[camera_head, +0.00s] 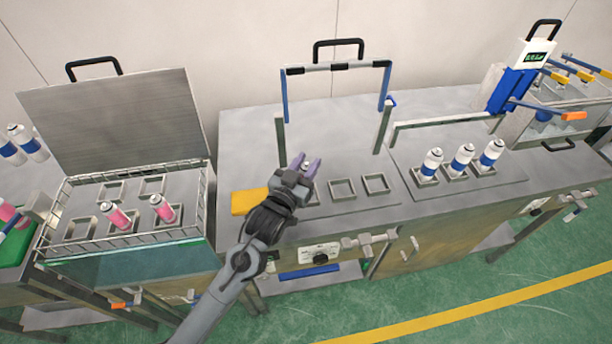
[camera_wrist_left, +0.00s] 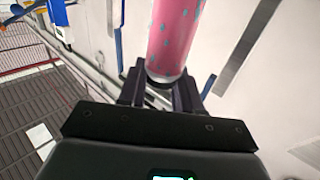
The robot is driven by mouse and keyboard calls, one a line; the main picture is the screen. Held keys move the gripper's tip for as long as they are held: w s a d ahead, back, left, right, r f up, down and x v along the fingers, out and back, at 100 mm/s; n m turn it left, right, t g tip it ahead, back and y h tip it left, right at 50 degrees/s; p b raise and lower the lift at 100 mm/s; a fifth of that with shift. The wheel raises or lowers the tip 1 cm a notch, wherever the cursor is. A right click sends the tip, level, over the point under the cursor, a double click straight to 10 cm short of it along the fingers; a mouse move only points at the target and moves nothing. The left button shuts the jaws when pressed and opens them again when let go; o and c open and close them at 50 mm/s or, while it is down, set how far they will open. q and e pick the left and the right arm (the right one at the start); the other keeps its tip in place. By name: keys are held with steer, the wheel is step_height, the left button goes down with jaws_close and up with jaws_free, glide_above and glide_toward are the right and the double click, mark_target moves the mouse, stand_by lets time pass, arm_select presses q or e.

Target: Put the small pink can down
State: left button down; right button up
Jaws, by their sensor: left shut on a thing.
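My left gripper (camera_head: 304,166) is over the middle station, above the left end of its row of square holders. In the left wrist view, the gripper (camera_wrist_left: 160,92) is shut on a pink can with blue-green spots (camera_wrist_left: 174,38); the can's far end is cut off by the top of the picture. In the head view the held can is almost wholly hidden by the gripper. The empty middle holder (camera_head: 342,188) and right holder (camera_head: 376,183) are just right of the gripper; the left holder is partly covered by it. My right gripper does not show.
A blue and striped frame (camera_head: 335,67) rises behind the holders. A yellow block (camera_head: 249,202) lies left of the gripper. Two pink cans, left (camera_head: 115,216) and right (camera_head: 162,209), stand in the wire-railed bath. Three white-blue cans (camera_head: 461,160) stand in holders at right.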

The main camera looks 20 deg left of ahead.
arm_select(q)
steer(key=shift+f+b, duration=0.5)
steer(key=shift+f, duration=1.55)
steer(key=shift+f, duration=0.15)
steer(key=c, duration=0.8)
jaws_free()
